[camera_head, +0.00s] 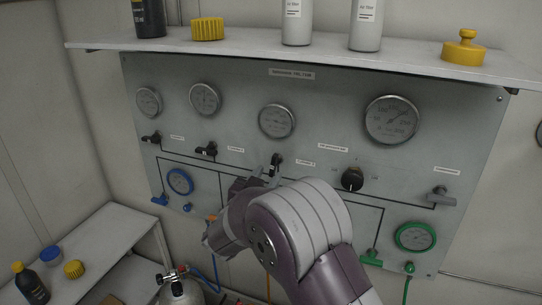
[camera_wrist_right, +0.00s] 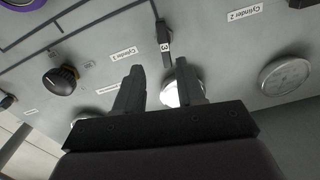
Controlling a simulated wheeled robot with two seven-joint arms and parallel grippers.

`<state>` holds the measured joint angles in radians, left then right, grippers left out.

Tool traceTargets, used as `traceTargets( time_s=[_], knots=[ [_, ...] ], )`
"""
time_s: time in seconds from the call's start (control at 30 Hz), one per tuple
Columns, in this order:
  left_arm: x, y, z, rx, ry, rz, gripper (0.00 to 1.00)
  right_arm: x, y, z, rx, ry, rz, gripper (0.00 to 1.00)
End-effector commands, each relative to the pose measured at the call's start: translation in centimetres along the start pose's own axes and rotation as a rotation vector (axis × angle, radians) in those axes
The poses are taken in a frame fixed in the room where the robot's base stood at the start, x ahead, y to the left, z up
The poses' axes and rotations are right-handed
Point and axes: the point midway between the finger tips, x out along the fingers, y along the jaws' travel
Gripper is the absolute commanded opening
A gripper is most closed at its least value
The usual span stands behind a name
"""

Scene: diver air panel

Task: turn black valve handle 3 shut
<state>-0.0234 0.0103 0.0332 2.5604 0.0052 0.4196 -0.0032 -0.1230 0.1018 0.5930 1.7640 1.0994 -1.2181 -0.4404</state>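Black valve handle 3 (camera_head: 276,160) sits on the grey panel below the middle gauge, partly hidden by my right arm. In the right wrist view the handle (camera_wrist_right: 164,45) is a black lever with a white 3 on it. My right gripper (camera_wrist_right: 160,68) is open, with its two dark fingers spread. The lever's end appears between the fingertips in that view; I cannot tell whether they touch. In the head view the right gripper (camera_head: 262,178) is just below the handle, mostly behind my wrist. My left gripper is not in view.
Two similar black handles (camera_head: 151,138) (camera_head: 206,150) are to the left. A round black knob (camera_head: 352,179) and a grey handle (camera_head: 441,197) are to the right. A shelf (camera_head: 270,53) with bottles overhangs the panel. A low bench (camera_head: 105,235) stands at lower left.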

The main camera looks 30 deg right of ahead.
Motion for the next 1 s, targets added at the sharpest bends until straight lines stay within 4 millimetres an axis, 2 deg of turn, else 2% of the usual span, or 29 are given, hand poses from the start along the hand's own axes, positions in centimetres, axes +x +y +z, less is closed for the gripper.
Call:
traceTargets(
  time_s=[0.03, 0.1, 0.3, 0.67, 0.7, 0.8, 1.0],
  knots=[
    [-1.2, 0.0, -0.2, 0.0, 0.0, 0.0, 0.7, 1.3, 0.0, -0.5, -0.002, -0.002, 0.004, 0.39],
    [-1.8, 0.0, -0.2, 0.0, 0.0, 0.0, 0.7, 2.9, 0.0, -0.5, -0.002, -0.002, 0.002, 0.39],
    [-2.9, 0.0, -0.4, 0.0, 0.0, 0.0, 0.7, 5.8, -0.1, -0.2, 0.0, -0.002, -0.001, 0.39],
    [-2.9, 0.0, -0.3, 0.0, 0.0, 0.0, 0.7, 6.5, -0.1, 0.0, 0.002, -0.001, -0.003, 0.39],
    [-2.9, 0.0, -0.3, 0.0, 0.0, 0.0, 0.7, 6.5, -0.1, 0.0, 0.002, -0.001, -0.003, 0.32],
    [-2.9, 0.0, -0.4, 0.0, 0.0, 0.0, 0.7, 6.5, -0.1, 0.0, 0.002, -0.001, -0.004, 0.0],
    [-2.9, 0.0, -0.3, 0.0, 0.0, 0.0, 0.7, 6.5, -0.1, 0.0, 0.003, 0.0, -0.003, 0.0]
  ],
)
